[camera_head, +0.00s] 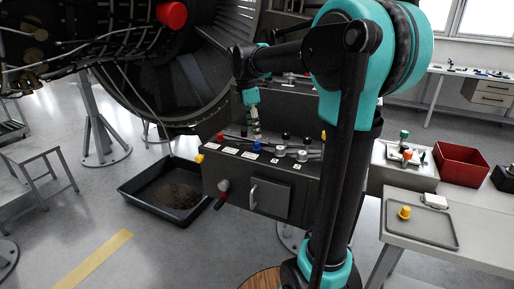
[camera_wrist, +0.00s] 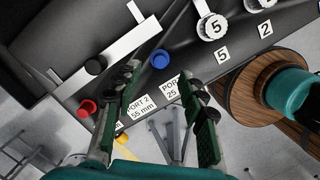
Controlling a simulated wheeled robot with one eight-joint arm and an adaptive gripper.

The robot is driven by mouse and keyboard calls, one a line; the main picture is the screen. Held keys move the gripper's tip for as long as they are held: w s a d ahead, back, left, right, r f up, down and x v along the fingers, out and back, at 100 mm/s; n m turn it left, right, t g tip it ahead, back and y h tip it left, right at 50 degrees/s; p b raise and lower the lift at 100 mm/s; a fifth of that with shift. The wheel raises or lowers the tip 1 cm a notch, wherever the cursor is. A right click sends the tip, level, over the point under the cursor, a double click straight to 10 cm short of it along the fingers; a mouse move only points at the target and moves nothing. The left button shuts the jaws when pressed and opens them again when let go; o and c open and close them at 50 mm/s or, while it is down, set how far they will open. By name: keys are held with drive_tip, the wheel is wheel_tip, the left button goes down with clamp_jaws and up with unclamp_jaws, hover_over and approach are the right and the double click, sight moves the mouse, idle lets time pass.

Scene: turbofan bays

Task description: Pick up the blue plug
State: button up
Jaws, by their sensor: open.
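The blue plug (camera_wrist: 160,59) sits on the dark bench panel, just beyond the gap between my fingertips in the wrist view. It also shows in the head view (camera_head: 256,146), below the gripper. My gripper (camera_wrist: 164,80) is open and empty, its green-padded fingers spread on either side of the line to the plug. In the head view my gripper (camera_head: 255,128) points down above the panel. The fingers look apart from the plug; the exact height above it is hard to tell.
A red plug (camera_wrist: 87,107) stands left of the left finger. A black knob (camera_wrist: 95,65) sits close behind that finger. White numbered knobs (camera_wrist: 212,27) stand to the right. A black tray (camera_head: 166,188) lies on the floor; a red bin (camera_head: 462,163) stands far right.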

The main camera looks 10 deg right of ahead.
sight(257, 142)
drive_tip(key=shift+d+f, duration=0.25)
drive_tip(key=shift+f, duration=0.95)
drive_tip(key=shift+d+f, duration=0.2)
drive_tip(key=shift+f, duration=0.95)
drive_tip(key=shift+c, duration=0.6)
drive_tip(key=c, duration=0.7)
